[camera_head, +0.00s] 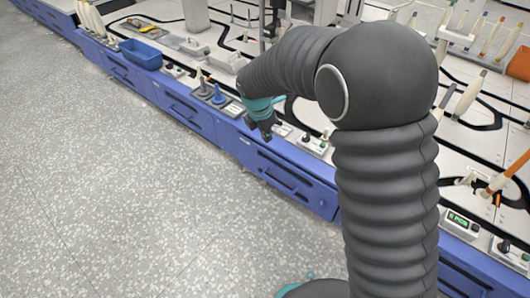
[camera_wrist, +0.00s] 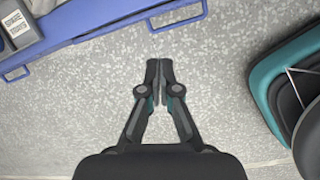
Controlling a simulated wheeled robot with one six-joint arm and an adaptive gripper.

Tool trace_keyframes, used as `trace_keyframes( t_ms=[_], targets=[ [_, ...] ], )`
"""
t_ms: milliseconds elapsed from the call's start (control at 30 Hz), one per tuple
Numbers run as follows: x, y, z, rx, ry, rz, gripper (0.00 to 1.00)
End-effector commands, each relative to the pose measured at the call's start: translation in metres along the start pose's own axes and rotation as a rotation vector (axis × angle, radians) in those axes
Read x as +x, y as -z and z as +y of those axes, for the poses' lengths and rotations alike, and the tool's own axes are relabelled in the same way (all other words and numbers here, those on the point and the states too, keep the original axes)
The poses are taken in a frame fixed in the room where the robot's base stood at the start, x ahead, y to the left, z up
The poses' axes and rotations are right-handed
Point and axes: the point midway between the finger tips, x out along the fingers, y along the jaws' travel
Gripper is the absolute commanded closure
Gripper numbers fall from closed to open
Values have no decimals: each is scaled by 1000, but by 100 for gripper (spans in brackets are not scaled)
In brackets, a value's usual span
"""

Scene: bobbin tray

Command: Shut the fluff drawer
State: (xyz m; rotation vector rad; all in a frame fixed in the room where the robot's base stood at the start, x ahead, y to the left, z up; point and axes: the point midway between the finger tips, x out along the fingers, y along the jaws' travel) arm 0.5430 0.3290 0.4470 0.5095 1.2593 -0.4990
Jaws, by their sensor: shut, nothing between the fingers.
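The bench front has several blue drawer fronts with bar handles, and I cannot read a label that marks the fluff drawer. One blue drawer front (camera_head: 306,188) lies just below and right of my gripper (camera_head: 265,132) in the head view; how far out it stands is unclear. In the wrist view, my gripper (camera_wrist: 160,70) has its fingertips together, empty, over the speckled floor. A blue front with a handle (camera_wrist: 176,17) is above the fingertips, apart from them. Another handle (camera_wrist: 15,73) shows at the left edge.
A labelled grey box (camera_wrist: 18,27) sits at the upper left of the wrist view. The floor (camera_head: 120,200) in front is clear.

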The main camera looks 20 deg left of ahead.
Motion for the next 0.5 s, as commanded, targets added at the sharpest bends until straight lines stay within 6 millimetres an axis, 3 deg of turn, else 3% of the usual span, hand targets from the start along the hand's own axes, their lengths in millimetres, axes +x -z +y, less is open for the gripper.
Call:
trace_keyframes(
  t_ms=[33,200,500],
  targets=[
    [15,14,10,-73,8,1,100],
    [41,38,28,-237,18,-3,100],
    [70,45,31,-283,24,-2,100]
  ],
)
